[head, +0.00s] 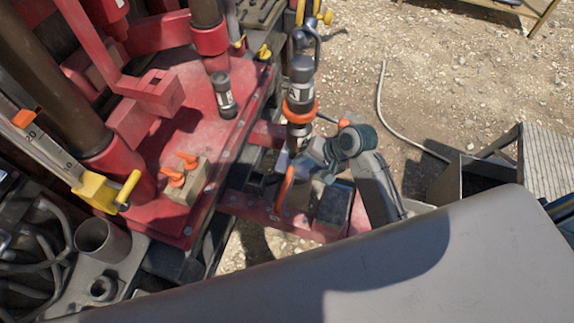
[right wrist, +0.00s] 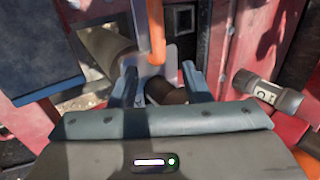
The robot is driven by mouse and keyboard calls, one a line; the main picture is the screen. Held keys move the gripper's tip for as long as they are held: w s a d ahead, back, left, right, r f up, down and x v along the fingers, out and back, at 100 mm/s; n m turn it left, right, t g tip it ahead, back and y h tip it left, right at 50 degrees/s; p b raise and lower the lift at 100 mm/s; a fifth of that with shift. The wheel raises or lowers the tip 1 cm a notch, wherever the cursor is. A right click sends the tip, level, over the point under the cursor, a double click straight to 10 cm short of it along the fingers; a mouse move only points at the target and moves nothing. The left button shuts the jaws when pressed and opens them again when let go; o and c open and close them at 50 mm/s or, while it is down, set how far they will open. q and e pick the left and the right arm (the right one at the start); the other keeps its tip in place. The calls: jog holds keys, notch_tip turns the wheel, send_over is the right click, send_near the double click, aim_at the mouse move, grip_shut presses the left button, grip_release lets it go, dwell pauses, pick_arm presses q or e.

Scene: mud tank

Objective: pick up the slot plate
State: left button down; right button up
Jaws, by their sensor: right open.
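A grey plate with an orange handle, which I take to be the slot plate, stands in front of my right gripper. In the head view the orange handle (head: 285,188) is left of my right gripper (head: 304,163). The right gripper is open; its two fingers (right wrist: 160,82) stand apart on either side of a dark round pipe (right wrist: 165,92). Contact cannot be told. My left gripper is not in view.
A red deck (head: 190,100) with posts and an orange-knobbed valve block (head: 184,182) fills the left. A dark cylinder with an orange ring (head: 299,90) stands close behind my gripper. A metal step (head: 548,155) is at the right; gravel ground lies between.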

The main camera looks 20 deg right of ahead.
aim_at(291, 174)
jog(key=x, duration=0.2)
jog(key=shift+w+a+f, duration=0.1)
jog(key=shift+a+f, duration=0.05)
jog(key=shift+f, duration=0.2)
jog(key=shift+w+a+f+p, duration=0.1)
jog(key=shift+a+f+p, duration=0.1)
jog(key=shift+p, duration=0.2)
jog(key=p+x, duration=0.1)
jog(key=x, duration=0.2)
jog(key=shift+a+f, duration=0.15)
jog(key=shift+f, duration=0.05)
jog(key=shift+a+f+p, duration=0.25)
jog(key=shift+f+p, duration=0.1)
jog(key=shift+f, duration=0.2)
jog(key=shift+w, duration=0.1)
jog(key=shift+c, duration=0.5)
jog(key=c, duration=0.4)
grip_shut()
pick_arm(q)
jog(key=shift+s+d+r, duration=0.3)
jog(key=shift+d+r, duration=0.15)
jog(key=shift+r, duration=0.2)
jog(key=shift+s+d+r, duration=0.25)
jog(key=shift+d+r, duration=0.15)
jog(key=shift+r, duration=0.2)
